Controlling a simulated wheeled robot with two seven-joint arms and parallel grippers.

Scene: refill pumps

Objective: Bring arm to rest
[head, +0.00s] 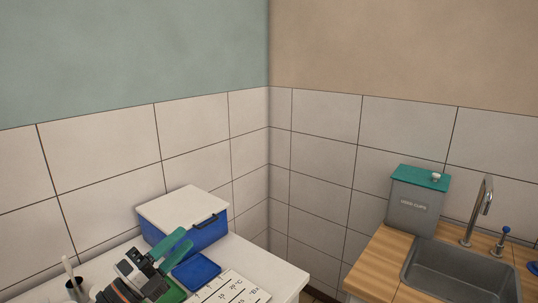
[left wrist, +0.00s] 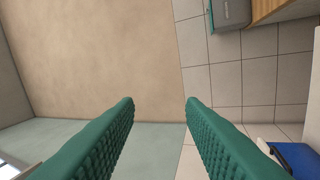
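My left gripper (head: 185,240) is low in the head view, over the white table in front of the blue box. Its two green fingers are apart. In the left wrist view the fingers (left wrist: 160,102) show a clear gap with nothing between them, and wall and tiles behind. My right gripper is not in view.
A blue box with a white lid (head: 183,207) stands on the white table (head: 268,262), near a blue tray (head: 196,270) and a marked white sheet (head: 235,290). At right, a grey bin (head: 414,211) stands beside a sink (head: 462,272) with a tap (head: 481,207).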

